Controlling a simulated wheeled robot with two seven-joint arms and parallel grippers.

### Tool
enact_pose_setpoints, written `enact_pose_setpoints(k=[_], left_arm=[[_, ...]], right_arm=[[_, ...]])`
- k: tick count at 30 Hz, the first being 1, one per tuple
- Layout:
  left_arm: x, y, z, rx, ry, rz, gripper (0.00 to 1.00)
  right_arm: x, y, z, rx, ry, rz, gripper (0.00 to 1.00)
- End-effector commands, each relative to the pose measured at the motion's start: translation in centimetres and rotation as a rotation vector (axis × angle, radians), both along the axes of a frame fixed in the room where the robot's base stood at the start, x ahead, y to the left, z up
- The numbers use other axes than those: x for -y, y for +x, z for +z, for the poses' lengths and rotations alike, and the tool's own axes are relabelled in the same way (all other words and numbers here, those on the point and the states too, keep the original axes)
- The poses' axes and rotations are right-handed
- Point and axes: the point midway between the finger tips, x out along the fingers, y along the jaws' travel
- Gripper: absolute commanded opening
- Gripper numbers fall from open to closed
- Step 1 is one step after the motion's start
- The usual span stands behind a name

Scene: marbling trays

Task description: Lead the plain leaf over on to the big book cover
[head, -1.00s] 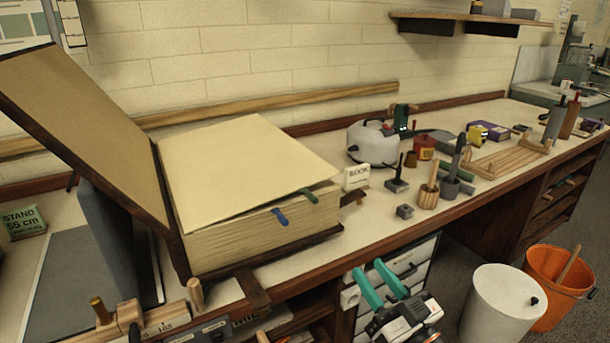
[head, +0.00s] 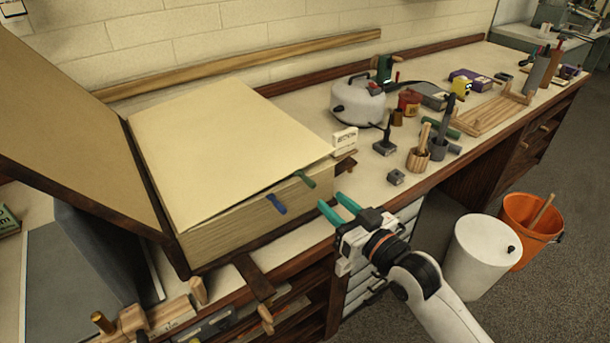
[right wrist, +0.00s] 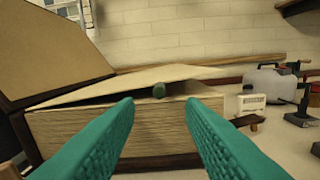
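The big book lies open on the bench, its thick page block (head: 225,234) facing me. Its cover (head: 65,120) stands tilted up and back at the left. The plain cream leaf (head: 230,140) lies on top of the block, its near right corner lifted a little. A green tab (head: 305,179) and a blue tab (head: 276,204) stick out at the block's edge. My right gripper (head: 338,208) is open and empty, just right of the book's front corner. My left gripper is not in view.
A small white sign (head: 345,139) stands right of the book. Wooden clamps (head: 155,316) lie at the front left. White and orange bins stand on the floor.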

Motion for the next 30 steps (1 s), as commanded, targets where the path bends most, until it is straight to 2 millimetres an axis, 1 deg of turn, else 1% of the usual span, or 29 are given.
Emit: enact_pose_setpoints(k=[3,15,30], left_arm=[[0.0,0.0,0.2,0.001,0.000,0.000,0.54],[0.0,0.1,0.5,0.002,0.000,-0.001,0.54],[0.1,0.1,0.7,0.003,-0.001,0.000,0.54]], right_arm=[[-0.8,1.1,0.2,0.002,0.000,0.001,0.36],[-3.1,4.2,0.1,0.001,0.001,0.000,0.36],[-5.5,7.5,0.1,0.001,0.000,0.001,0.36]])
